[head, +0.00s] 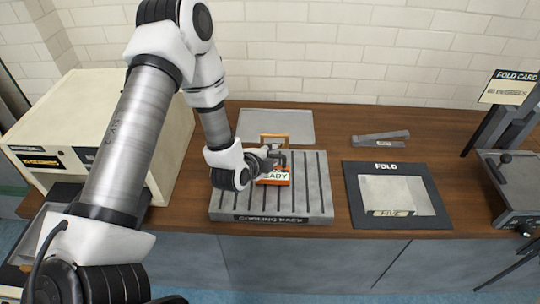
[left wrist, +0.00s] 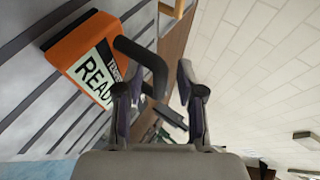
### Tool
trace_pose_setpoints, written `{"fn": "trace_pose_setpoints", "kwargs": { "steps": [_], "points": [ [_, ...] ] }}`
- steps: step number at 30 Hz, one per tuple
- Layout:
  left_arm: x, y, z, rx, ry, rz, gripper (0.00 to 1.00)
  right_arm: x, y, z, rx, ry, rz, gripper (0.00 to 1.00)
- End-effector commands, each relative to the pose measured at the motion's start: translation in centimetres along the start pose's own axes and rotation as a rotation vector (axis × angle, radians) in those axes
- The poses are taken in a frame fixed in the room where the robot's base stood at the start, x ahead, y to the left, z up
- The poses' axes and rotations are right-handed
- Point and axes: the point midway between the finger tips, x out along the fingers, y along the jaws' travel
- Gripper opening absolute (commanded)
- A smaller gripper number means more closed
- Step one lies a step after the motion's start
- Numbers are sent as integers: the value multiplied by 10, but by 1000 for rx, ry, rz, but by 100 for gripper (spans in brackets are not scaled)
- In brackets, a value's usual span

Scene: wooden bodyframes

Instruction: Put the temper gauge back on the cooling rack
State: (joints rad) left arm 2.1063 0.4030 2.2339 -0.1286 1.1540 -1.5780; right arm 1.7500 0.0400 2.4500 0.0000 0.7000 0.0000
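The temper gauge is an orange block (head: 275,179) with a white READY label and a black handle. It appears to rest on the slatted grey cooling rack (head: 319,196), near its middle. The gauge (left wrist: 88,62) also shows in the left wrist view, at upper left, with its bent black handle close to my fingers. My left gripper (head: 271,158) is at the handle, just above and left of the gauge. In the wrist view its two fingers (left wrist: 160,100) stand apart, with the handle end beside or between them; contact is unclear. My right gripper is out of view.
A flat grey tray (head: 277,124) lies behind the rack. A FOLD board (head: 433,212) lies to the right, with a grey metal bar (head: 381,138) behind it. A cream oven-like box (head: 95,112) stands left and a grey machine (head: 515,178) stands far right.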

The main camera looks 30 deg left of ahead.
Motion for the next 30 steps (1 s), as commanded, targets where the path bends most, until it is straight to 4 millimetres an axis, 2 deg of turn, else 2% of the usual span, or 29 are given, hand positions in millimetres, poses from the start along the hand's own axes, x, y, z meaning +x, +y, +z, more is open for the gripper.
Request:
{"fn": "trace_pose_setpoints", "kwargs": {
  "steps": [8,11,16,18,20,24,30],
  "points": [
    [-5,-2,0,-2,0,0,38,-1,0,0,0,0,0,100],
    [-20,-2,0,-3,0,0,38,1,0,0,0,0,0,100],
    [-62,-2,0,-7,0,0,38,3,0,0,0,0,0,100],
    [-86,-8,-2,-4,-1,6,38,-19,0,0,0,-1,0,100],
    [-102,-9,-2,-4,-1,6,38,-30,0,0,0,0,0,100],
    [-113,-10,-2,3,-3,6,38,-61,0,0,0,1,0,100],
    [-122,-5,-1,1,-1,2,38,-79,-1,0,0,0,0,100]
  ]
}}
